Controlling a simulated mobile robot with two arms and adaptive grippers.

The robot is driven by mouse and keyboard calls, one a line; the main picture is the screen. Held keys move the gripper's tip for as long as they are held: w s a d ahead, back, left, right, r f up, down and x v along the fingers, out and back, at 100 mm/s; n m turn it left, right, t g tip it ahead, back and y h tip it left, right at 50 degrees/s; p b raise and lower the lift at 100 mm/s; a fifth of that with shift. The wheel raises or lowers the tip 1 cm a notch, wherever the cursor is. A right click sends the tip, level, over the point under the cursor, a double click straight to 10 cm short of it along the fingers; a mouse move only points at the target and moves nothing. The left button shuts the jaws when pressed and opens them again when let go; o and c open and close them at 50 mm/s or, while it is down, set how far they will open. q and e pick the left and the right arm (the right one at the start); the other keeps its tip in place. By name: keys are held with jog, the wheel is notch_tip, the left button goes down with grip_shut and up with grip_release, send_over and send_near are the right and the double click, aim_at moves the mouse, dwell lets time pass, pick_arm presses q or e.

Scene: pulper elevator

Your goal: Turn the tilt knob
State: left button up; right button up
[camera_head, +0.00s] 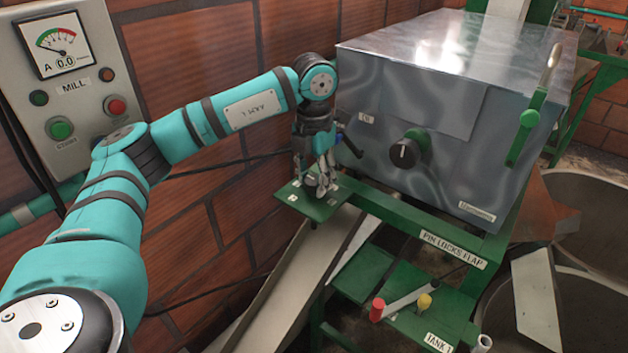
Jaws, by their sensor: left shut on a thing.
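My left gripper (322,176) points down at a small green plate (305,201) beside the grey metal box. Its fingers are shut on a small dark knob (311,181) on that plate, which they largely cover. The plate has small pale labels, too small to read. Another black knob with a white mark (405,153) sits on a green mount on the front of the box, to the right of my gripper and apart from it. I cannot read which knob is labelled tilt. My right gripper is not in view.
The metal box (420,100) has a green lever (524,135) at its right. A sloping chute (300,280) runs below the plate. A green rail reads "PIN LOCKS FLAP" (453,249). Red and yellow pegs (378,309) stand lower down. A MILL panel (75,75) hangs at left.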

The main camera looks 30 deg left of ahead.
aim_at(314, 180)
pick_arm(q)
jog(key=shift+n, duration=0.6)
jog(key=o, duration=1.2)
jog(key=shift+r, duration=0.1)
notch_tip(314, 180, up, 12)
jog(key=shift+f, duration=0.1)
jog(key=shift+f, duration=0.1)
